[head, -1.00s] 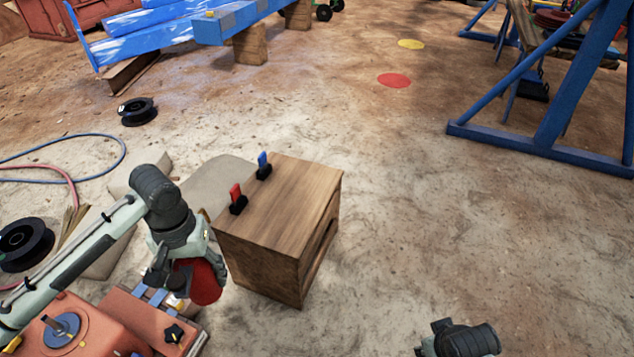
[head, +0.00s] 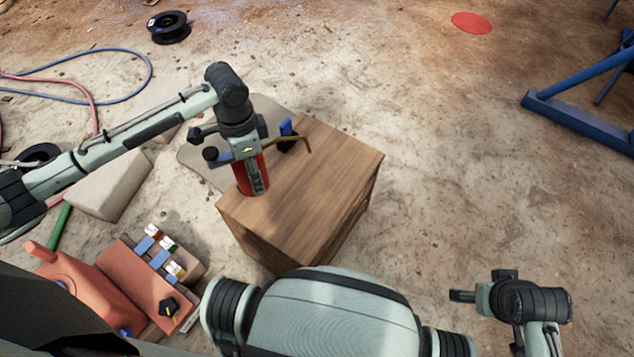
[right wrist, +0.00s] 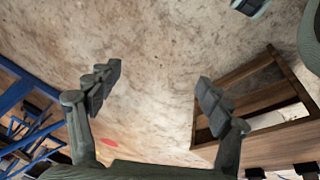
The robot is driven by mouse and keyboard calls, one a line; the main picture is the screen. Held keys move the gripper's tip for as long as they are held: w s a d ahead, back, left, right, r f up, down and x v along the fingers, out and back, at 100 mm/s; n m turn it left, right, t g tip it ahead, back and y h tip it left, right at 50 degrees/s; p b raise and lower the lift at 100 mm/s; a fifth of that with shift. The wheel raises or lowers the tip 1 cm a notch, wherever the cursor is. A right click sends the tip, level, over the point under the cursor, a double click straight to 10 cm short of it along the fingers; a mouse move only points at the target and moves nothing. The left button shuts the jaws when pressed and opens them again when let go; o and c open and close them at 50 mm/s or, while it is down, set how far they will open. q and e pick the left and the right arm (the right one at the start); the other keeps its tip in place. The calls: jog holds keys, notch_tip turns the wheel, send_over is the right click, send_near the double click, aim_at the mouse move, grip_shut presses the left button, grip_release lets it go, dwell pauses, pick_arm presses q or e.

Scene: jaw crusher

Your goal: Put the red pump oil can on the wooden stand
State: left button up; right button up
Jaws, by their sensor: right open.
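The red pump oil can (head: 243,178), with a thin brass spout (head: 295,143), is upright at the left edge of the wooden stand's top in the head view. My left gripper (head: 254,170) is shut on it. I cannot tell whether the can's base touches the wood. The wooden stand (head: 315,180) is a box with a flat brown top; its open side shows in the right wrist view (right wrist: 255,95). My right gripper (head: 470,296) is right of the stand, open and empty in the right wrist view (right wrist: 155,79).
An orange-red toolbox (head: 125,285) with small items lies at lower left. Hoses (head: 140,95) and a black reel (head: 168,27) lie behind. A blue frame (head: 580,120) stands at right; the ground between is clear.

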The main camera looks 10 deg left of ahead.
pick_arm(q)
jog(key=shift+s+a+f+m, duration=0.1)
jog(key=shift+a+f+m, duration=0.4)
jog(key=shift+m, duration=0.5)
jog(key=b, duration=0.2)
send_over(304, 201)
notch_tip(304, 201, down, 7)
jog(key=shift+r, duration=0.1)
notch_tip(304, 201, down, 4)
jog(key=shift+r+b, duration=0.2)
jog(key=shift+b, duration=0.15)
jog(key=shift+f, duration=0.3)
pick_arm(e)
jog(key=d+v, duration=0.1)
jog(key=v, duration=0.5)
jog(key=shift+r+t, duration=0.3)
jog(key=shift+r, duration=0.15)
pick_arm(q)
jog(key=shift+f, duration=0.15)
pick_arm(e)
jog(key=shift+a, duration=0.1)
pick_arm(q)
jog(key=o, duration=1.5)
jog(key=shift+c, duration=0.2)
